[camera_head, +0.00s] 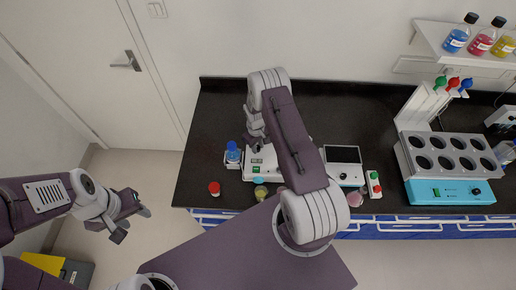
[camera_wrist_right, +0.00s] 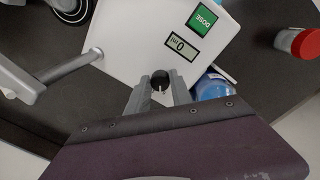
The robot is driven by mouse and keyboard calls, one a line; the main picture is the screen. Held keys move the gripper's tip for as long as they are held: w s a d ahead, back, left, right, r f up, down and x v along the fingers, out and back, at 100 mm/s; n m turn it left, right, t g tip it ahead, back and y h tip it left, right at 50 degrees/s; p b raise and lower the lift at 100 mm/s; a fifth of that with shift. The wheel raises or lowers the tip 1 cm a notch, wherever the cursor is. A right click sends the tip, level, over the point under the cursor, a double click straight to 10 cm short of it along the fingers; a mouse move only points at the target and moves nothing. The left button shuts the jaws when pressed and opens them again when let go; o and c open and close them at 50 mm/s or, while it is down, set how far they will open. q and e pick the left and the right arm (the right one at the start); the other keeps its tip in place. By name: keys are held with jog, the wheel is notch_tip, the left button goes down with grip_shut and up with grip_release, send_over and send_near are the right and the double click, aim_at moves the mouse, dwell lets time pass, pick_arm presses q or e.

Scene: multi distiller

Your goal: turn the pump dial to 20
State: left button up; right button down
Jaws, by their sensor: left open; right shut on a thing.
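The pump (camera_head: 262,160) is a white box near the front of the dark bench, partly hidden under my right arm in the head view. In the right wrist view its white top (camera_wrist_right: 150,40) carries a green DOSE button (camera_wrist_right: 202,20) and a display (camera_wrist_right: 182,47) that reads 0 ml. My right gripper (camera_wrist_right: 160,88) is shut on the black pump dial (camera_wrist_right: 160,78), one finger on each side. A light mark shows on the dial. In the head view my right gripper (camera_head: 256,141) is over the pump. My left gripper (camera_head: 132,214) is open and empty, off the bench at left.
A blue-capped bottle (camera_head: 233,154) stands just left of the pump, and a red-capped jar (camera_head: 214,188) is near the front edge. A balance-like device with a dark plate (camera_head: 342,154) and a blue heating block (camera_head: 450,191) stand to the right. The bench's left back is clear.

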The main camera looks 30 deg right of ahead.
jog(key=m+b, duration=0.3)
jog(key=shift+w+f+m, duration=0.15)
jog(key=shift+f+m, duration=0.1)
jog(key=shift+m, duration=0.05)
jog(key=m+b, duration=0.4)
jog(key=shift+w+a+r+m, duration=0.1)
jog(key=shift+m, duration=0.2)
jog(key=m+b, duration=0.2)
jog(key=m, duration=0.1)
jog(key=shift+r+g, duration=0.1)
jog(key=shift+g, duration=0.2)
jog(key=shift+w+r+m+b, duration=0.1)
jog(key=shift+m+b, duration=0.55)
jog(key=shift+m, duration=1.55)
jog(key=c, duration=1.4)
grip_release()
jog(key=shift+c, duration=0.2)
jog(key=o, duration=0.3)
jog(key=shift+d, duration=0.2)
